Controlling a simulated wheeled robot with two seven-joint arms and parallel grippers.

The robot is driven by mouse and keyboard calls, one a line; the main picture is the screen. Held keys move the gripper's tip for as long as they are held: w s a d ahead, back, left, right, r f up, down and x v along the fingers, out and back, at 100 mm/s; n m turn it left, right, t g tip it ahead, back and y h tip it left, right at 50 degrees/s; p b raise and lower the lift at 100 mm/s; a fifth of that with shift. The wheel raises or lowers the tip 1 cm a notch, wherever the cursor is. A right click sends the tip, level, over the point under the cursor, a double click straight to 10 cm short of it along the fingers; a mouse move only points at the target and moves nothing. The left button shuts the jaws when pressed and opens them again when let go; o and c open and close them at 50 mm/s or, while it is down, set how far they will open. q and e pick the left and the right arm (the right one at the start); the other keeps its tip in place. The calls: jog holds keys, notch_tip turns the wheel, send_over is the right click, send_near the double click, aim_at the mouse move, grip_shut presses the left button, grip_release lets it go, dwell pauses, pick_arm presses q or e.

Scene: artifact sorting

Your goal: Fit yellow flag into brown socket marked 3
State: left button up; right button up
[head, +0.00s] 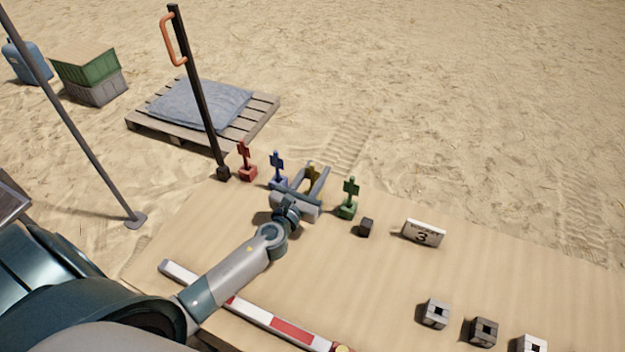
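The yellow flag (313,174) stands at the far edge of the table, between the blue and green flags. My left gripper (314,172) reaches over the table with its fingers apart on either side of the yellow flag. I see gaps beside the flag, so the fingers look open; the flag's base is hidden by the gripper. A brown socket block (484,331) with a square hole sits at the lower right, between two paler blocks. A white sign (424,233) reading "SOCKET 3" stands near the far edge. My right gripper is not in view.
A red flag (246,162), blue flag (277,167) and green flag (348,199) stand in bases nearby. A small dark cube (366,227) lies right of green. Pale sockets (436,313) (532,344) flank the brown one. A red-white bar (250,310) lies in front. Mid-table is clear.

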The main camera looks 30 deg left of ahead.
pick_arm(q)
jog(key=shift+w+a, duration=0.1)
jog(key=shift+w, duration=1)
grip_shut()
